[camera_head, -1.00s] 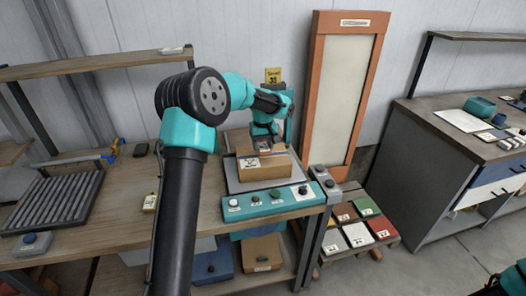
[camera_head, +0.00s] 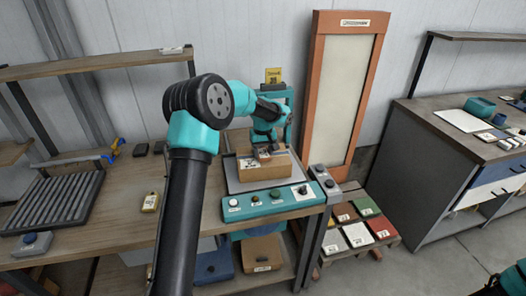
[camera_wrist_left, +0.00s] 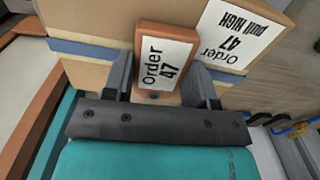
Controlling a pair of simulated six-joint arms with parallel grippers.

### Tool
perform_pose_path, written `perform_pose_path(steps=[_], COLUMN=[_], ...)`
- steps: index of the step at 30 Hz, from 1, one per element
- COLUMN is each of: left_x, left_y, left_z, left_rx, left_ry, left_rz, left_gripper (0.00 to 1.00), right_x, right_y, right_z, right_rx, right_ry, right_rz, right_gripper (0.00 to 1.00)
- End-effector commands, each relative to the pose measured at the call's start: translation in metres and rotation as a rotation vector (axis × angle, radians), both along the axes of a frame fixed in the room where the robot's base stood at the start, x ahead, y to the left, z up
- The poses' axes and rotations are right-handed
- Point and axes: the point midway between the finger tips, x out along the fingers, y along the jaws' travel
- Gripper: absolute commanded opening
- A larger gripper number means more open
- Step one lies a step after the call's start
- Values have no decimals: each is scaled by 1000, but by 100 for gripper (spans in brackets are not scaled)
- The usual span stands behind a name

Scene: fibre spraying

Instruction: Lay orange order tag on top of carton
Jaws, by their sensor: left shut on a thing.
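The brown carton (camera_head: 262,181) sits on the grey plate of the bench station. It has a white label reading "Order 47 pull HIGH" (camera_wrist_left: 232,35) in the left wrist view. My left gripper (camera_head: 265,152) is over the carton's top, fingers pointing down. It is shut on the orange order tag (camera_wrist_left: 141,40), whose white face reads "Order 47". In the wrist view the tag lies between the fingers, beside the carton's label. Whether the tag touches the carton is not clear. In the head view the tag is mostly hidden. My right gripper is out of view.
A teal button panel (camera_head: 265,202) runs along the front of the station. A teal frame with a yellow sign (camera_head: 273,76) stands behind it. A roller rack (camera_head: 55,203) is at the left. An orange-framed panel (camera_head: 339,95) stands behind right, with coloured tiles below.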

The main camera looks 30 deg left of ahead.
Motion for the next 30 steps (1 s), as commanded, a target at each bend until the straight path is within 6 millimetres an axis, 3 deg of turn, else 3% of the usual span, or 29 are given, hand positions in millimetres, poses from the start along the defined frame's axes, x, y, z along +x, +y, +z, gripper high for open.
perform_pose_path(steps=[5,6,13,23,30], left_x=[0,0,0,0,1], left_y=[0,0,0,0,0], left_z=[-3,-3,-3,0,24], left_rx=[0,1,0,1,1], left_ry=[0,-1,0,-1,-4], left_rz=[0,0,0,-1,-2], left_gripper=[30,55,77,77,77], right_x=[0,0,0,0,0], right_y=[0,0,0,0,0], right_z=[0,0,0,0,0], right_rx=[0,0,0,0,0], right_ry=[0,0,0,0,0], right_rz=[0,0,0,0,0], right_gripper=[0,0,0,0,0])
